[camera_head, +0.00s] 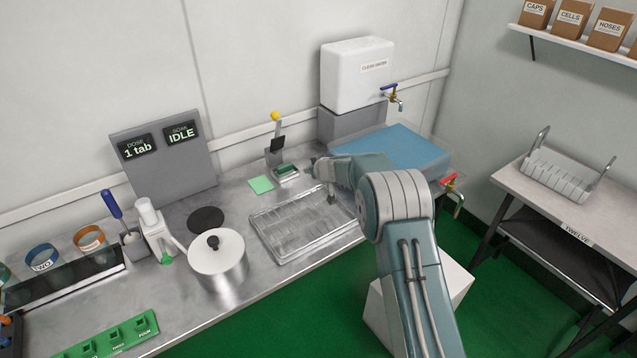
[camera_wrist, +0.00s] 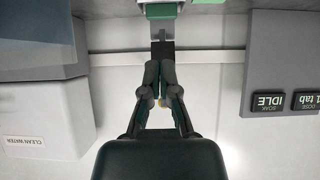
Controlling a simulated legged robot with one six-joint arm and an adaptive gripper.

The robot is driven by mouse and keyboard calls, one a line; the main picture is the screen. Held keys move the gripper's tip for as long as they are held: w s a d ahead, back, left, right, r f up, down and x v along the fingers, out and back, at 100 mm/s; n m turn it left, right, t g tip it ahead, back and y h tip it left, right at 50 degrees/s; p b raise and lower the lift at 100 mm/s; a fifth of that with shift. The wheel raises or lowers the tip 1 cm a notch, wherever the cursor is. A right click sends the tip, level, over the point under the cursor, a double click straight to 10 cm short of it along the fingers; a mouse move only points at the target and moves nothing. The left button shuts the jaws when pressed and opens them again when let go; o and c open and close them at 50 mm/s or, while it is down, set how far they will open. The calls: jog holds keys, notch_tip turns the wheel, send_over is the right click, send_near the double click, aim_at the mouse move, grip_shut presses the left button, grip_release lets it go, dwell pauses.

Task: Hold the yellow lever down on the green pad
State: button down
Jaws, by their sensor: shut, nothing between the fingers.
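The yellow-knobbed lever (camera_head: 275,116) stands upright on its grey bracket by the wall in the head view, with a black block (camera_head: 278,143) partway down. A green block (camera_head: 287,169) sits in the pale holder before it. A flat light-green square (camera_head: 261,184) lies to the left; I cannot tell which is the pad. My gripper (camera_head: 311,167) is right of and in front of the lever, apart from it. In the upside-down wrist view my gripper (camera_wrist: 161,66) is shut and empty. The yellow knob (camera_wrist: 161,102) shows partly between its fingers, and the green block (camera_wrist: 161,11) is at the top edge.
A clear ribbed tray (camera_head: 268,247) lies in front of the pads, and a blue-topped basin (camera_head: 400,145) is to the right. The white water tank (camera_head: 352,75) stands behind. A lidded pot (camera_head: 218,268) and a display panel (camera_head: 165,190) are to the left.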

jog(key=shift+s+d+f, duration=0.25)
jog(key=shift+s+d, duration=0.2)
jog(key=shift+s, duration=0.25)
jog(key=shift+s+d+f, duration=0.3)
jog(key=shift+s+d, duration=0.2)
jog(key=shift+s, duration=0.15)
jog(key=shift+s+d+f, duration=0.25)
jog(key=shift+s+d, duration=0.2)
jog(key=shift+s, duration=0.25)
jog(key=shift+r, duration=0.15)
jog(key=s+d+r+g, duration=0.3)
jog(key=s+r, duration=1.8)
jog(key=r, duration=0.2)
jog(key=s+d+m+h, duration=0.2)
jog(key=s+d, duration=0.2)
jog(key=s, duration=0.5)
jog(key=s+d+m+h, duration=0.2)
jog(key=s+d, duration=0.2)
jog(key=s, duration=0.6)
jog(key=s+d+m+h, duration=0.2)
jog(key=s+d, duration=0.2)
jog(key=s, duration=0.5)
jog(key=shift+s+d+m+g, duration=0.15)
jog(key=shift+d+m+g, duration=0.05)
jog(key=shift+m+g, duration=0.2)
